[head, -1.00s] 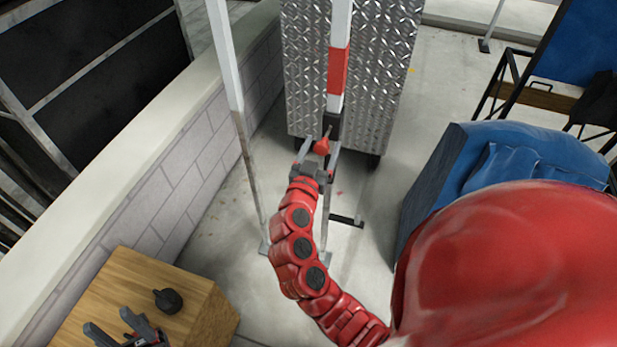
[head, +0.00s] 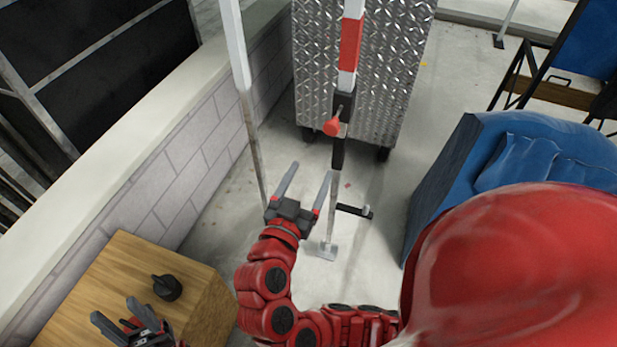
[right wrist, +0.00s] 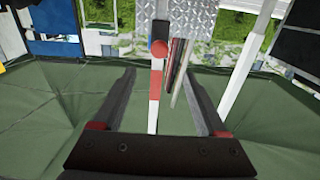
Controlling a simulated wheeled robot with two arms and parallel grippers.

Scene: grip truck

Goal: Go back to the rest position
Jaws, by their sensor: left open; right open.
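My right gripper (head: 308,172) is open and empty in the head view, its fingers pointing up the picture. It is apart from the red knob (head: 332,127) on the black clamp of the red-and-white pole (head: 350,45). In the right wrist view the knob (right wrist: 159,48) shows between and beyond the spread fingers (right wrist: 160,72). My left gripper (head: 113,311) is open at the lower left of the head view, over or beside the wooden box. Its lower part is cut off by the frame edge.
A black knob (head: 166,287) sits on the wooden box (head: 110,265). A second pole (head: 236,50) stands left of my right gripper. A diamond-plate metal cabinet (head: 385,90) stands behind the poles. A blue padded block (head: 445,170) is on the right. A low brick wall (head: 190,150) runs along the left.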

